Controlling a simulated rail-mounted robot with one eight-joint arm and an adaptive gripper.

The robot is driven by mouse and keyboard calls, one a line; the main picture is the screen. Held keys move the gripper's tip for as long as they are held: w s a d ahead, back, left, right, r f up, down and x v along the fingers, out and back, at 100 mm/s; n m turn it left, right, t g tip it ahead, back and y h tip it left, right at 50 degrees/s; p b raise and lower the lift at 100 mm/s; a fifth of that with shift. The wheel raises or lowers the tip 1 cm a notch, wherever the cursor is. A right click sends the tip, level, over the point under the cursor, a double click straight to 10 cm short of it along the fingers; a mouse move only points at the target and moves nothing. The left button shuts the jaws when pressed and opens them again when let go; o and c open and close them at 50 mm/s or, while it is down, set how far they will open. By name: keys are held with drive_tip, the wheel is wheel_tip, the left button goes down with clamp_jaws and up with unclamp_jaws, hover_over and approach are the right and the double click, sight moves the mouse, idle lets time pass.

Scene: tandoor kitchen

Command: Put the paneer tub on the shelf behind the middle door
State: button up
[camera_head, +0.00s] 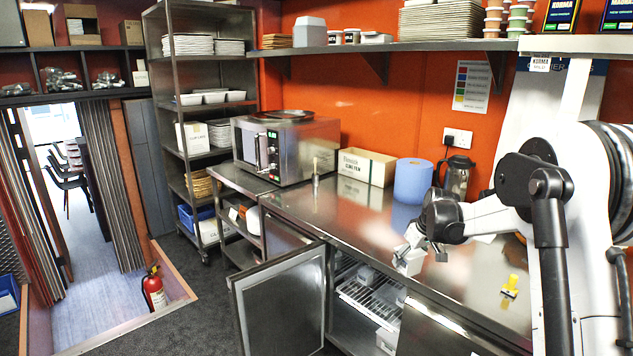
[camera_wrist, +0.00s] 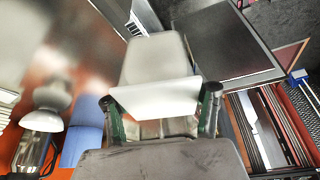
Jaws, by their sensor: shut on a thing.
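My gripper (camera_head: 411,249) is shut on a pale tub, which I take to be the paneer tub (camera_head: 408,264), and holds it above the counter's front edge. In the wrist view, the tub (camera_wrist: 155,98) sits between the two fingers of my gripper (camera_wrist: 161,118); its label cannot be read. The cabinet door (camera_head: 280,303) in the middle of the counter front stands open to the left. Behind it a wire shelf (camera_head: 368,300) shows, with several small items on and below it. My gripper is outside the opening, above and to its right.
Closed door (camera_head: 440,332) is right of the opening. On the steel counter stand a microwave (camera_head: 287,146), a carton (camera_head: 366,166), a blue roll (camera_head: 412,181), a flask (camera_head: 456,178) and a yellow item (camera_head: 510,286). The open door juts into the floor space.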

drive_tip(key=s+a+f+m+h, duration=0.1)
drive_tip(key=s+a+f+m, duration=0.2)
drive_tip(key=s, duration=0.6)
drive_tip(key=s+a+f+m+h, duration=0.1)
drive_tip(key=s+a+f+m, duration=0.1)
drive_tip(key=s+a, duration=0.6)
drive_tip(key=s+d+f, duration=0.2)
drive_tip(key=s+f, duration=0.5)
drive_tip(key=s, duration=0.1)
drive_tip(key=shift+f, duration=0.2)
drive_tip(key=shift+w+d, duration=0.15)
